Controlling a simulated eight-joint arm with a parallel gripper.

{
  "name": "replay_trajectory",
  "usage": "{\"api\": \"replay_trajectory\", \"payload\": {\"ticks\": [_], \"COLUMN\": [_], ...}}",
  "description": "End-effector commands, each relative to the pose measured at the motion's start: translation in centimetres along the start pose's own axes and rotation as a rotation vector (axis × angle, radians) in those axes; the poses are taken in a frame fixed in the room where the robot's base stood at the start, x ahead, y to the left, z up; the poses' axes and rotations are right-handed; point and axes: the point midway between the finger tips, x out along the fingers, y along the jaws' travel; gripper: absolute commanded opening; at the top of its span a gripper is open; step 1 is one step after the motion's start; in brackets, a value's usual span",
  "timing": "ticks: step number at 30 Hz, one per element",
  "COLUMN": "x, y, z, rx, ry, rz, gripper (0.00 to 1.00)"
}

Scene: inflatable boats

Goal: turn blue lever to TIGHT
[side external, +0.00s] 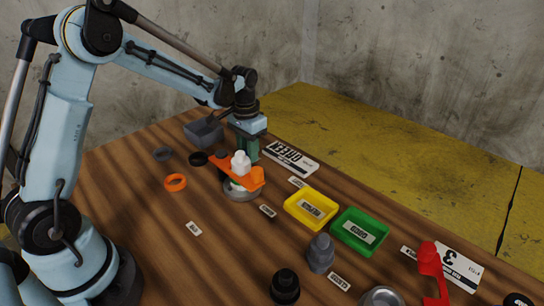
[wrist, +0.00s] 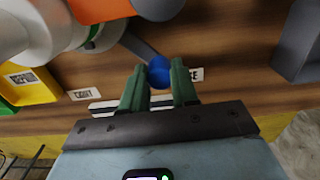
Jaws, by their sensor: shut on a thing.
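The blue lever's round knob (wrist: 159,70) sits between the fingertips of my gripper (wrist: 160,72) in the wrist view. A dark grey arm (wrist: 138,45) runs from it up and left toward the valve. My gripper is shut on the knob. In the side view my gripper (side external: 246,155) points down behind the valve's orange handle (side external: 248,178), and the blue knob is hidden there. The valve has a white top (side external: 241,164) and a round grey base (side external: 240,194). A small white label (wrist: 196,74) lies just right of the knob, partly covered; I cannot read it as TIGHT.
A grey bin (side external: 204,131) stands behind left of my gripper. A yellow tray (side external: 290,213) and a green tray (side external: 337,232) lie to the right. An orange ring (side external: 175,182) and dark rings lie left. A white placard (side external: 290,158) lies behind the valve.

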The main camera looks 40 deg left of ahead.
Motion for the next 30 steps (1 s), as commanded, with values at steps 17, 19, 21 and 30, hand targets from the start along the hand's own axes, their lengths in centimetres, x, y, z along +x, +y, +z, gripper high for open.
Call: {"api": "replay_trajectory", "payload": {"ticks": [17,19,21,30], "x": [-0.1,-0.1,-0.1,-0.1], "y": [1.2,1.5,1.9,3.2], "z": [-0.9,-1.0,-1.2,-1.7], "rx": [0.144,0.179,0.214,0.365], "ry": [-0.001,-0.001,-0.001,-0.001], "rz": [0.001,0.001,0.001,0.001], "gripper": [0.00,0.00,0.00,0.00]}}
